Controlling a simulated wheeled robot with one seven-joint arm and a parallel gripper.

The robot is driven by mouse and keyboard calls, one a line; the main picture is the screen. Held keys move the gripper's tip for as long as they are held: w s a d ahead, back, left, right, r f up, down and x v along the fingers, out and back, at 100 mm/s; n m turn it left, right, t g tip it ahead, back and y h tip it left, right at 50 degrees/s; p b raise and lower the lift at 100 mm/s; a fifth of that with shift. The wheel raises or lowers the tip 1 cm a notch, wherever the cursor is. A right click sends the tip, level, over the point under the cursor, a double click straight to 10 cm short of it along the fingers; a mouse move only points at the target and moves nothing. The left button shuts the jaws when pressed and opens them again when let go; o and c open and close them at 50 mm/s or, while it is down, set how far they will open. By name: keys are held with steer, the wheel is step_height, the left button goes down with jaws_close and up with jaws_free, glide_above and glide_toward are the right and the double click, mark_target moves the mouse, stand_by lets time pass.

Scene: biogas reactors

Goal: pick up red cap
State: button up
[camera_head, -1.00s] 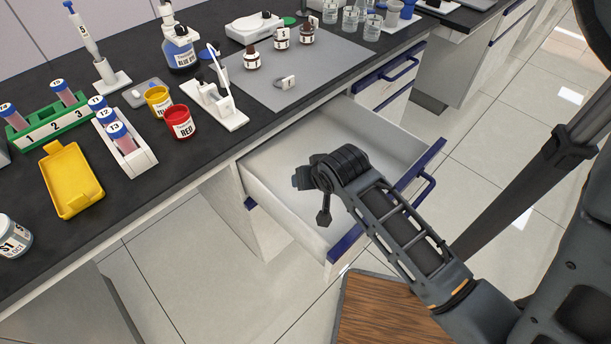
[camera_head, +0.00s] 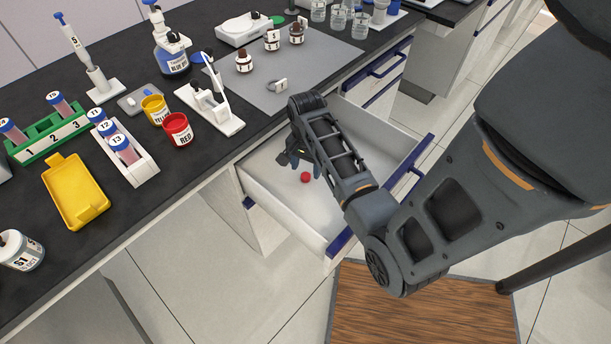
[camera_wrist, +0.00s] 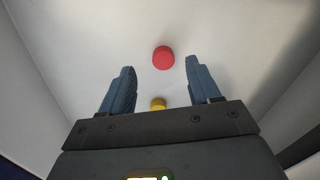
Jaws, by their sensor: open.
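The red cap (camera_head: 305,177) lies on the floor of the open white drawer (camera_head: 262,193). In the wrist view the red cap (camera_wrist: 163,60) is round and sits just beyond and between the fingertips. My gripper (camera_wrist: 161,72) is open and empty, with its two blue-grey fingers pointing toward the cap from either side. In the head view my gripper (camera_head: 300,165) hangs over the drawer beside the red cap, partly hidden by my arm. A yellow cap (camera_wrist: 158,103) shows between the finger bases in the wrist view, partly covered by the gripper body.
The drawer walls close in around my gripper, with a blue-handled front (camera_head: 408,178). The black bench (camera_head: 110,220) stands above it, holding an open red jar (camera_head: 178,130), a yellow jar (camera_head: 155,109), tube racks, a yellow tray (camera_head: 76,190) and bottles.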

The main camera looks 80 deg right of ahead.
mark_target(305, 176)
steer(key=shift+w+d+f, duration=0.1)
steer(key=shift+w+f, duration=0.05)
steer(key=shift+f, duration=1.8)
steer(key=shift+c, duration=0.3)
steer(key=c, duration=1)
